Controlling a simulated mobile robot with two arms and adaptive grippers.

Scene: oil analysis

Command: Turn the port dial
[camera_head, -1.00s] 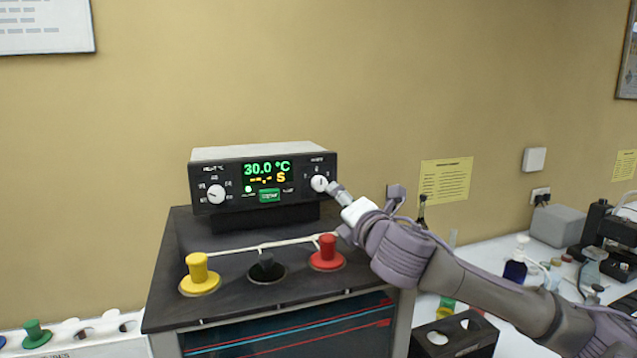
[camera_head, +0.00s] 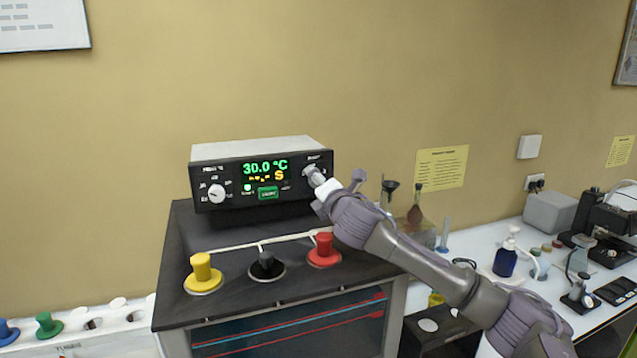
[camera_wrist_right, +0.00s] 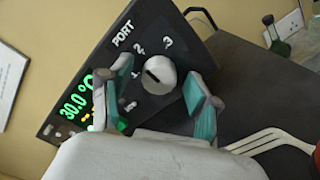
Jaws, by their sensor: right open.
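The port dial (camera_wrist_right: 159,75) is a round silver knob on the right end of a black control panel, with PORT and the numbers 1, 2 and 3 printed around it. Its dark slot slants to the upper left in the wrist view. My right gripper (camera_wrist_right: 152,92) is open, with its teal-padded fingers on either side of the dial. I cannot tell whether they touch it. In the head view the right gripper (camera_head: 320,182) is at the panel's right end and partly covers the dial (camera_head: 309,171). My left gripper is not in view.
The control box (camera_head: 250,150) reads 30.0 °C and has another dial (camera_head: 216,194) at its left. Glassware and instruments stand on the right counter.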

